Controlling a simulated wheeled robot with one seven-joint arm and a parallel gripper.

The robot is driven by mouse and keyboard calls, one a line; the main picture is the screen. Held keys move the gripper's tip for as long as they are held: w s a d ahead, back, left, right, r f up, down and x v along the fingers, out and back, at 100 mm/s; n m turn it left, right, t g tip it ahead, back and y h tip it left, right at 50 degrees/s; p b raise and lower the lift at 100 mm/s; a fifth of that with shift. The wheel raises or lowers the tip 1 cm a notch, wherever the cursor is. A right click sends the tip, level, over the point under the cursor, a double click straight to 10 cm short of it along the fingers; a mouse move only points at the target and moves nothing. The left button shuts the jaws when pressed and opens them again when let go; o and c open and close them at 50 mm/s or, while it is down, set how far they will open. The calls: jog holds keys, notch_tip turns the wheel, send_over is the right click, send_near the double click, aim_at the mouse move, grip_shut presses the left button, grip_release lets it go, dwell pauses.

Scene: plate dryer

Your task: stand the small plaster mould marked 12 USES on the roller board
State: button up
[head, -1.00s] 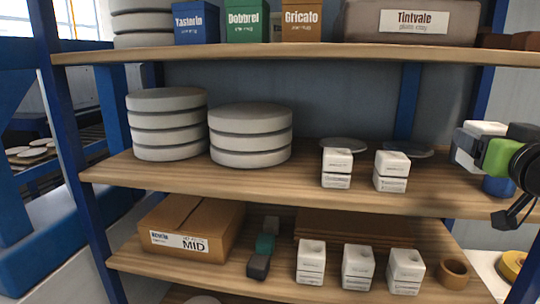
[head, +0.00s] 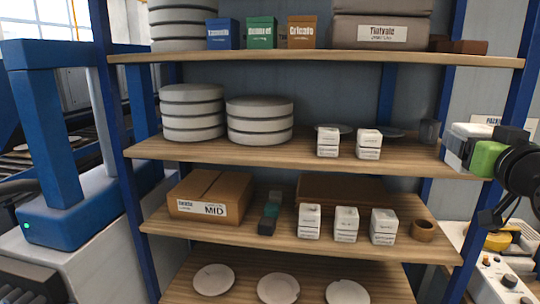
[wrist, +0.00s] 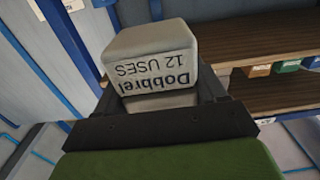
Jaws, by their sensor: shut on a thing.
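My gripper (head: 466,146) is at the right of the head view, in front of the middle shelf's right end. It is shut on a small whitish mould (head: 457,149), partly hidden by the fingers. In the wrist view the mould (wrist: 152,60) fills the space between the fingers, and its face reads "Dobbrel 12 USES", upside down in the picture. A brown ridged board (head: 338,189) lies at the back of the lower shelf, partly behind small white moulds. I cannot tell whether it is the roller board.
Two moulds (head: 328,142) (head: 369,144) stand on the middle shelf, beside round grey stacks (head: 260,120). Plates (head: 278,288) lie below. A blue-framed machine (head: 62,190) is at left.

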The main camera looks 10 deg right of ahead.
jog(key=w+a+f+y, duration=0.1)
jog(key=w+a+f, duration=0.2)
jog(key=w+f, duration=0.65)
jog(key=w+a+f, duration=0.3)
jog(key=w+f, duration=0.3)
jog(key=f, duration=0.6)
jog(key=s+a+f+n+y, duration=0.1)
jog(key=s+a+f+y, duration=0.1)
jog(key=a+f, duration=0.6)
jog(key=s+a+f+n+y, duration=0.2)
jog(key=a+f, duration=0.7)
jog(key=a, duration=0.2)
jog(key=shift+a+f+t, duration=0.15)
jog(key=shift+a+t, duration=0.15)
jog(key=shift+a, duration=0.05)
